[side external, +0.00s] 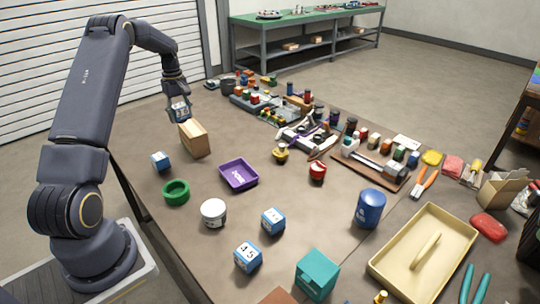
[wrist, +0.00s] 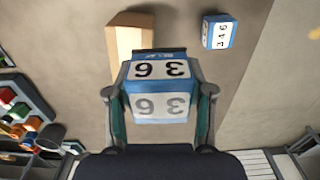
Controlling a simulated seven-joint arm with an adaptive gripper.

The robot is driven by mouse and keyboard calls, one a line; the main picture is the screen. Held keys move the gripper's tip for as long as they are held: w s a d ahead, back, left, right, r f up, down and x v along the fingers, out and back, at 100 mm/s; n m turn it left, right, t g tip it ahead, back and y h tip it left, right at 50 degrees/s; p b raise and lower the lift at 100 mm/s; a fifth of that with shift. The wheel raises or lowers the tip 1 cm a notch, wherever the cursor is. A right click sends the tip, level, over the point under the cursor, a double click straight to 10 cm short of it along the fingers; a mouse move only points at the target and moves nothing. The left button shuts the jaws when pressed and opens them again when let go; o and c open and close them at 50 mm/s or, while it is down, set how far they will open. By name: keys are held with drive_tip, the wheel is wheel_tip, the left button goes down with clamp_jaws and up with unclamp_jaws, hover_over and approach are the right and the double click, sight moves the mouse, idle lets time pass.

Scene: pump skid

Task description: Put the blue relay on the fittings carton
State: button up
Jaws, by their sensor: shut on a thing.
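My gripper (side external: 178,106) is shut on a blue relay (wrist: 160,88) with white numbered faces. In the wrist view the relay sits between the two fingers (wrist: 161,105), and in the side view it shows small and partly covered by the fingers (side external: 181,115). The tan fittings carton (side external: 195,141) stands on the table just below the relay. In the wrist view the carton (wrist: 128,42) lies beyond the relay, which hides its near end. The relay appears above the carton's far end in the side view; I cannot tell whether they touch.
Another blue relay (side external: 161,161) stands near the carton; two more (side external: 273,221) (side external: 248,257) stand nearer the front. Crowded parts fill the table's back. Bare tabletop surrounds the carton's front.

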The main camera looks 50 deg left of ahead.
sight(188, 133)
drive_tip(key=f, duration=0.1)
drive_tip(key=w+a+f, duration=0.1)
drive_tip(key=w+f, duration=0.1)
drive_tip(key=shift+a+f, duration=0.1)
drive_tip(key=shift+a, duration=0.3)
drive_tip(key=shift+w+f, duration=0.15)
drive_tip(key=shift+f, duration=1.45)
drive_tip(key=shift+f, duration=0.1)
drive_tip(key=o, duration=1.2)
drive_tip(key=shift+o, duration=0.2)
